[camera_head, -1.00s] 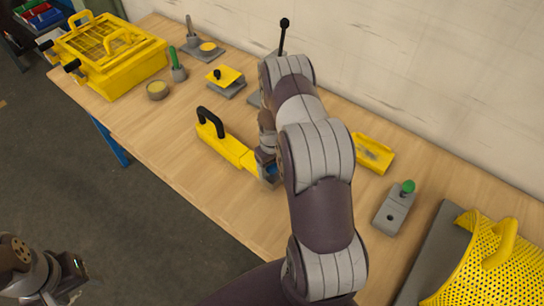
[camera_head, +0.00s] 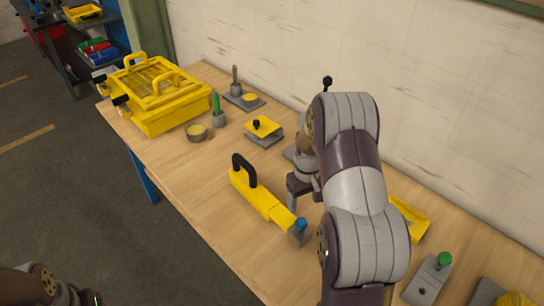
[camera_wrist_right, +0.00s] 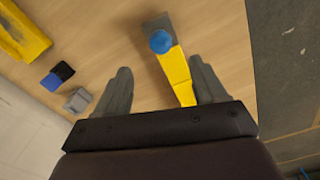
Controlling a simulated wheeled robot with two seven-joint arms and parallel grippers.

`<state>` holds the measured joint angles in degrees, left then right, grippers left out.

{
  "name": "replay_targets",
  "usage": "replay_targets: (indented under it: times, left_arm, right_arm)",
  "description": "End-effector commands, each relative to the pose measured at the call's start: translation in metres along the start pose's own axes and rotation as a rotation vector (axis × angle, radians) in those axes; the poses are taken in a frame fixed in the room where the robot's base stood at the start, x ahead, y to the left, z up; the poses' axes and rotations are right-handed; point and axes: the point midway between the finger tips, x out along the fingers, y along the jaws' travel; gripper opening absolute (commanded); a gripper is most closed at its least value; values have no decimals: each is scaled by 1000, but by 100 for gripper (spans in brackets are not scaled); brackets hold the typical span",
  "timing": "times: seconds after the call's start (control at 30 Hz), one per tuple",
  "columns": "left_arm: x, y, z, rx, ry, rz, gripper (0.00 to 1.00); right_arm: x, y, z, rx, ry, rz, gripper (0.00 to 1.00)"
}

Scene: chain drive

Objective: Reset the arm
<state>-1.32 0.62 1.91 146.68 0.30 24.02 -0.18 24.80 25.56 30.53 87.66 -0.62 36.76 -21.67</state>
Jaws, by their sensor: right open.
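My right gripper (camera_head: 300,190) is open. In the head view it sits behind and above the blue-knobbed end of a yellow bar tool (camera_head: 262,203), partly hidden by my arm. The tool lies on the table with a black handle (camera_head: 243,166) at its far end and a blue knob (camera_head: 301,224) on its grey near end. In the right wrist view the open fingers (camera_wrist_right: 158,72) spread with the yellow bar (camera_wrist_right: 177,75) and blue knob (camera_wrist_right: 160,42) showing between and beyond them, nothing gripped. My left arm shows only at the lower left edge; its fingers cannot be made out.
The wooden table (camera_head: 190,190) holds a yellow box with handles (camera_head: 165,98), a small round cup (camera_head: 196,132), a yellow-topped block (camera_head: 262,128), a yellow tray (camera_head: 409,218) and a green-knobbed grey block (camera_head: 430,278). A white wall (camera_head: 440,110) stands close behind.

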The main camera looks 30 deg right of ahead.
Motion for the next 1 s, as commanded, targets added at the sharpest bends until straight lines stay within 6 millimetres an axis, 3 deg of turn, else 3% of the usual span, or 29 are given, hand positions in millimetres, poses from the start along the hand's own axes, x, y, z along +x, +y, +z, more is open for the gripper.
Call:
replay_targets:
  times: [0.2,0.27,0.37,0.47,0.6,0.67,0.77,1.0]
  left_arm:
    - [0,0,0,0,0,0,64]
    - [0,0,0,0,0,0,64]
    - [0,0,0,0,0,0,64]
    - [1,0,0,0,0,0,64]
    - [2,0,0,0,0,0,64]
    - [2,0,0,0,0,0,64]
    - [2,0,0,0,0,0,64]
    - [2,0,0,0,0,0,64]
  right_arm:
    - [2,0,0,53,8,2,71]
    - [8,-8,20,113,-20,-9,71]
    - [-11,-42,50,169,-23,-10,71]
    - [-41,-88,85,159,3,-5,71]
    - [-74,-141,134,60,61,-4,71]
    - [-85,-158,146,-8,92,-6,71]
    - [-96,-171,141,-64,136,-9,71]
    - [-96,-171,141,-64,136,-9,71]
